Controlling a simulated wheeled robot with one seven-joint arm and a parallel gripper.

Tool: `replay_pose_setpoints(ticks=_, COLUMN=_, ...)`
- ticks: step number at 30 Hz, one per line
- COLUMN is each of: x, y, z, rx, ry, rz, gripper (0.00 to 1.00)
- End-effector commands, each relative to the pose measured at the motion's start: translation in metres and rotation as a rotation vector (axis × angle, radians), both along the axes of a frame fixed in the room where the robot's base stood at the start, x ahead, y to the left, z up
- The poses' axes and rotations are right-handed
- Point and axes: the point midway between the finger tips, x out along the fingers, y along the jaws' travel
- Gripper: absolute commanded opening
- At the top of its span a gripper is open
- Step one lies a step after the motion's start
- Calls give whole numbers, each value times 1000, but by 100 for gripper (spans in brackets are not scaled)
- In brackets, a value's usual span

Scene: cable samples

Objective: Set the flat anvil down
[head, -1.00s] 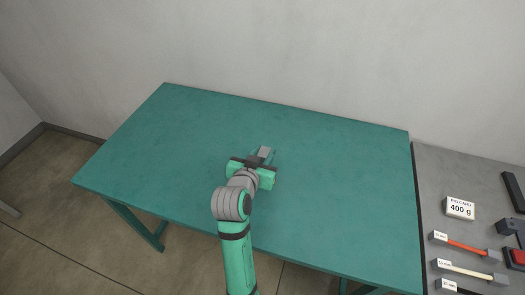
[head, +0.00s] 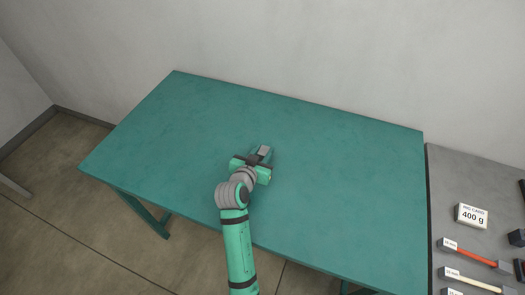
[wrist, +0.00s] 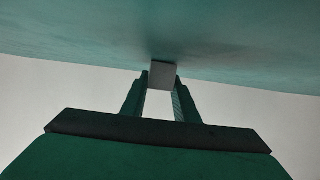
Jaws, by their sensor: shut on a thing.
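The flat anvil is a small grey block (head: 264,150), held at the tip of my gripper (head: 260,157) over the middle of the teal table (head: 340,200). In the wrist view my gripper (wrist: 162,82) is shut on the grey block (wrist: 162,75), with one finger on each side of it. A soft dark shadow lies on the teal surface (wrist: 80,30) close by the block. I cannot tell whether the block touches the table. My gripper's body hides part of it in the head view.
The teal table is otherwise bare, with free room all around my gripper. A grey table (head: 447,190) stands to the right, with a white card reading 400 g (head: 472,215) and several labelled hammers, one with a red handle (head: 474,254). A pale wall (head: 300,50) stands behind.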

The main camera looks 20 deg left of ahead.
Motion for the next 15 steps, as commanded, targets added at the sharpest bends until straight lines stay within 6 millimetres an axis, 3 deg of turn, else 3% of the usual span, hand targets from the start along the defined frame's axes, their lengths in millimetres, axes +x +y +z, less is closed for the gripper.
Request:
replay_pose_setpoints(ticks=8, x=0, y=1, z=-1, rx=1, ry=-2, rz=2, gripper=0)
replay_pose_setpoints(ticks=9, x=0, y=1, z=-2, rx=1, ry=-1, rz=2, gripper=30)
replay_pose_setpoints(ticks=11, x=0, y=1, z=-2, rx=1, ry=-1, rz=2, gripper=44)
replay_pose_setpoints(ticks=15, x=0, y=2, z=-2, rx=1, ry=-1, rz=3, gripper=46)
